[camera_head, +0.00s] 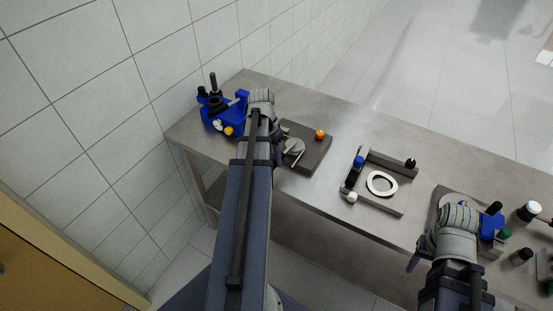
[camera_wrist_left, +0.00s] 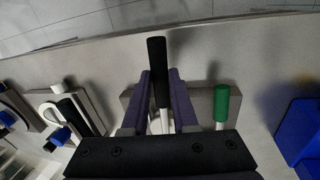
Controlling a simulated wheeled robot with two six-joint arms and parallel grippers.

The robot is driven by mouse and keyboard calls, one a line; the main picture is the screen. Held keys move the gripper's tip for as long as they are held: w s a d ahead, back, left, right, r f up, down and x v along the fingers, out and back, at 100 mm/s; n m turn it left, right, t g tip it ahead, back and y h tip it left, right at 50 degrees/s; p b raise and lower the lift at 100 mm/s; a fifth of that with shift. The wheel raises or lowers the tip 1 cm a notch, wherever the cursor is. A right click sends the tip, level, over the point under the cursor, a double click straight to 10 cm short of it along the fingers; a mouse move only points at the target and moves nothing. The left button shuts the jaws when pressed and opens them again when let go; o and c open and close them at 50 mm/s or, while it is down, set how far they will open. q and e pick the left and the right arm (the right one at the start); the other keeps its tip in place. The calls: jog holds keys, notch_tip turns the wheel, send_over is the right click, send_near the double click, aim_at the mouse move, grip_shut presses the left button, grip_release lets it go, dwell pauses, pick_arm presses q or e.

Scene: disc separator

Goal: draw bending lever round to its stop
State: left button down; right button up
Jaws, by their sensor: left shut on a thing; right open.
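My left gripper (camera_wrist_left: 160,105) is shut on the upright black handle (camera_wrist_left: 157,60) of a lever with a pale metal rod. I take it to be the bending lever; its stop is not identifiable. A green handle (camera_wrist_left: 220,100) stands to its right in the wrist view, on the same grey block (camera_wrist_left: 200,98). In the head view my left wrist (camera_head: 292,150) covers part of a grey plate (camera_head: 315,155) with an orange knob (camera_head: 320,134); the black handle is hidden there. My right gripper (camera_head: 414,262) is apart at the right, partly hidden by its own wrist, open and empty.
A blue device (camera_head: 234,112) with black posts stands at the table's left end. A grey frame (camera_head: 400,162) with a white ring (camera_head: 381,184) sits mid-table. Blue, green, white and black knobs crowd the right end. Bare table (camera_head: 350,125) shows between the fixtures.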

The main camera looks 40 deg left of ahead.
pick_arm(q)
jog(key=shift+a, duration=0.1)
jog(key=c, duration=0.7)
grip_release()
jog(key=r+p, duration=0.2)
jog(key=a+r+p, duration=0.1)
jog(key=r+p, duration=0.4)
jog(key=shift+s+a+r+p, duration=0.15)
jog(key=shift+a+r+p, duration=0.05)
jog(key=shift+r+p, duration=0.15)
